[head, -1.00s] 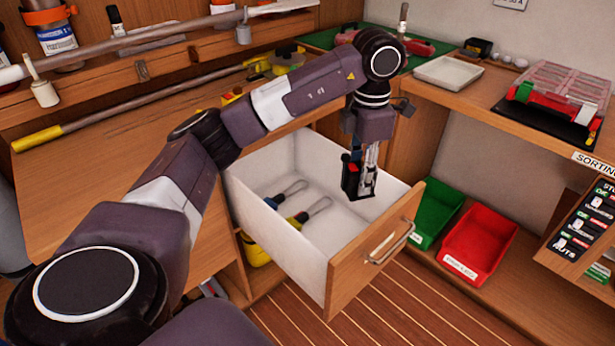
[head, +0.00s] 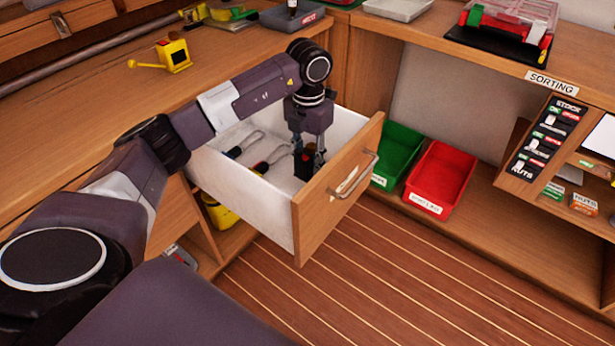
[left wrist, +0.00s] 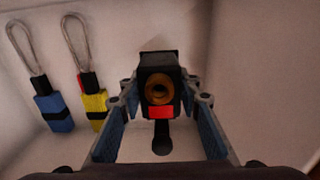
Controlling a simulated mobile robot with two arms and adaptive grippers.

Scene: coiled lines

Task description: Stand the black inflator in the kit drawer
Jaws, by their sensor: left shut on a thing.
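The black inflator (head: 303,166) is upright inside the open kit drawer (head: 322,207), near its front panel. My left gripper (head: 314,157) points down into the drawer and is shut on the inflator. In the left wrist view the inflator (left wrist: 158,88) sits between the fingers (left wrist: 160,98), with a brass-coloured round end and a red patch facing the camera. A black lever-like part sticks out below it. I cannot tell whether its base touches the drawer floor. My right gripper is not in view.
A blue-handled tool (left wrist: 55,112) and a yellow-handled tool (left wrist: 95,103), each with a wire loop, lie left of the inflator in the drawer. A green bin (head: 398,150) and a red bin (head: 440,177) stand right of the drawer. Drawer walls surround the gripper.

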